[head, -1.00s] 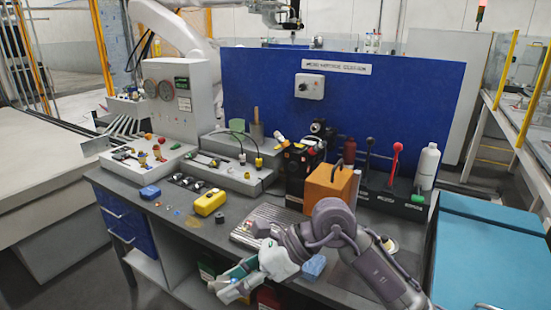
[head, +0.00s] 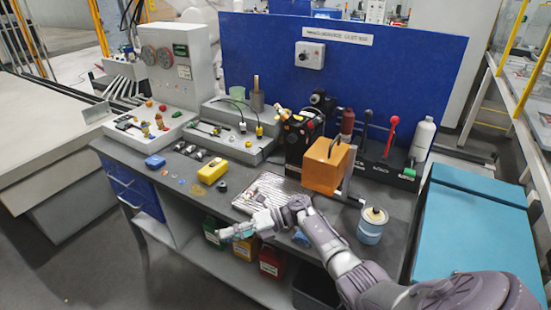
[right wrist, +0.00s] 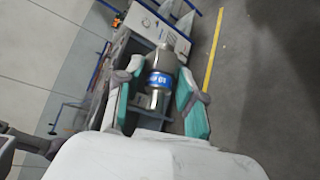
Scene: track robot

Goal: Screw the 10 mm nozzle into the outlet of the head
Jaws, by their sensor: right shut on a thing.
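My right gripper (head: 232,231) reaches in from the lower right, in front of the bench's front edge, with its fingers pointing left. In the right wrist view my right gripper (right wrist: 159,77) is shut with its teal-padded fingers on either side of a grey metal nozzle (right wrist: 157,102). The nozzle has a blue band with white lettering that seems to read 10. In the head view it is too small to make out clearly. I cannot pick out the head's outlet for certain. My left gripper is not in view.
A ribbed metal plate (head: 285,190) with small parts lies on the bench. Behind it stand a black machine (head: 300,140) and an orange box (head: 326,166). A blue-labelled tin (head: 371,226) stands right of my forearm. Green (head: 212,233) and red (head: 271,262) bins sit under the bench.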

